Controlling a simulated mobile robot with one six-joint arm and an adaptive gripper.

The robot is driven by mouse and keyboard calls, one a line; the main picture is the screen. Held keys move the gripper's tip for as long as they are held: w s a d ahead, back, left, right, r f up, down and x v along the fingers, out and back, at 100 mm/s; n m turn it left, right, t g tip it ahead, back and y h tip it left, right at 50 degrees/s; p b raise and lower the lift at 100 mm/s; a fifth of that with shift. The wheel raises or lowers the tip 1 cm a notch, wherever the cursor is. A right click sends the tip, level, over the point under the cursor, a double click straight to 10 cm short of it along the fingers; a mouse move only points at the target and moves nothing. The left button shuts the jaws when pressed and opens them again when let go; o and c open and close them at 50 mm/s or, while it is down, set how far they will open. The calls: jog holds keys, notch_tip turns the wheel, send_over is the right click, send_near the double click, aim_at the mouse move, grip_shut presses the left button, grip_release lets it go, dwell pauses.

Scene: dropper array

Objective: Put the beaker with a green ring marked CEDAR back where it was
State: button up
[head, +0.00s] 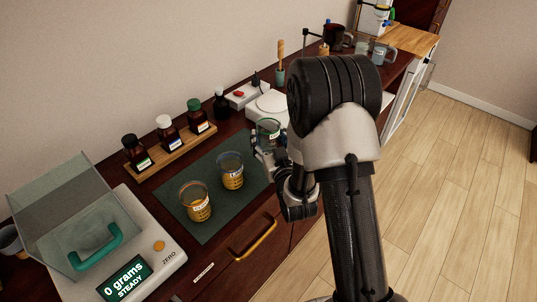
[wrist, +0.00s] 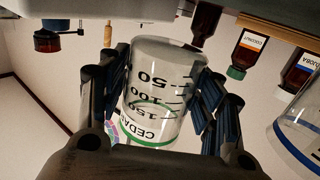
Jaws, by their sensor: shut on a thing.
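The CEDAR beaker is clear glass with a green ring. It shows in the head view (head: 268,127) and fills the middle of the wrist view (wrist: 160,95), where its CEDAR label and volume marks appear upside down. My gripper (head: 270,150) is shut around its sides, with a finger on each side in the wrist view (wrist: 163,92). The beaker looks roughly upright, near the right end of the dark green mat (head: 200,229). I cannot tell whether its base touches anything. Its lower part is partly hidden by my gripper in the head view.
Two beakers with amber contents, a front one (head: 196,203) and a rear one (head: 231,172), stand on the mat. A wooden rack (head: 175,155) holds three bottles behind. A white round-topped device (head: 268,104) is close behind the held beaker. A scale (head: 160,262) reads 0 grams at left.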

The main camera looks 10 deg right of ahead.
jog(key=shift+f+b, duration=0.75)
jog(key=shift+f, duration=1.7)
jog(key=shift+f, duration=0.2)
jog(key=o, duration=1.4)
